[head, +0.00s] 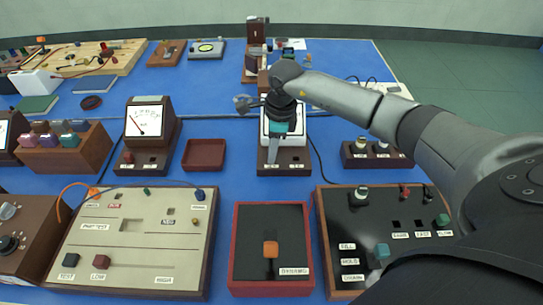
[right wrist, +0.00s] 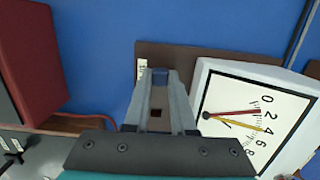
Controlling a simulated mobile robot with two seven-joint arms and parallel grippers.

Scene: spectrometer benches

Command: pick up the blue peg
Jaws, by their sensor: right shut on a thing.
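My right gripper (head: 272,152) reaches down over the brown base (head: 298,168) of the middle meter. It also shows in the right wrist view (right wrist: 160,78), with its fingers shut on the small dark blue peg (right wrist: 159,75). The peg sits between the fingertips, over or at the brown base (right wrist: 190,57); I cannot tell whether it is still in a hole. A square hole (right wrist: 155,113) shows between the fingers. In the head view the peg is hidden by the fingers. My left gripper is not in view.
The meter's white dial (right wrist: 250,120) stands close right of the fingers in the wrist view. A red tray (head: 204,154) lies to the left. A beige panel (head: 140,240), a red-rimmed box (head: 270,215) and a black panel (head: 345,240) stand in front.

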